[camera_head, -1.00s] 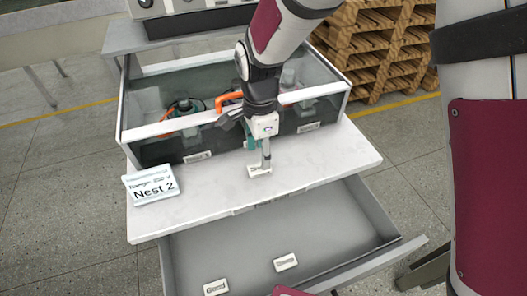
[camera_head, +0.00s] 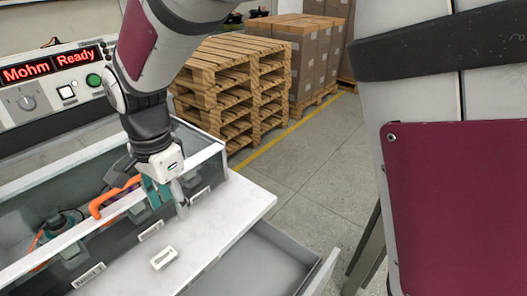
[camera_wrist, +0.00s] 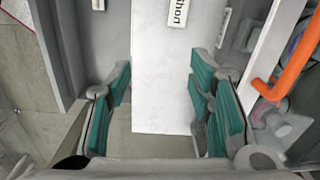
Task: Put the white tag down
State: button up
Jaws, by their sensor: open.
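The white tag (camera_head: 164,257) lies flat on the white ledge (camera_head: 232,208), face up, with short dark lettering too small to read in the head view.
Clear-walled bins with an orange-handled tool (camera_head: 110,197) stand behind the ledge, with labels (camera_head: 151,231) on their front. An open grey drawer (camera_head: 265,262) is below the ledge. A tester (camera_head: 52,80) reads "Mohm Ready". Pallets (camera_head: 225,85) stand behind.

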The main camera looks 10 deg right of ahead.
jog(key=s+d+r+n+t, duration=0.15)
jog(key=s+d+r, duration=0.3)
jog(key=d, duration=0.45)
jog(key=s+d+r+n, duration=0.3)
jog(key=s+d+r, duration=0.15)
jog(key=d, duration=0.55)
jog(key=s+d+n, duration=0.5)
jog(key=s+d, duration=0.3)
jog(key=s, duration=0.4)
jog(key=shift+s+d+f, duration=0.15)
jog(key=shift+s+f, duration=0.15)
jog(key=shift+s, duration=0.05)
jog(key=shift+r+t, duration=0.15)
jog(key=shift+t, duration=0.1)
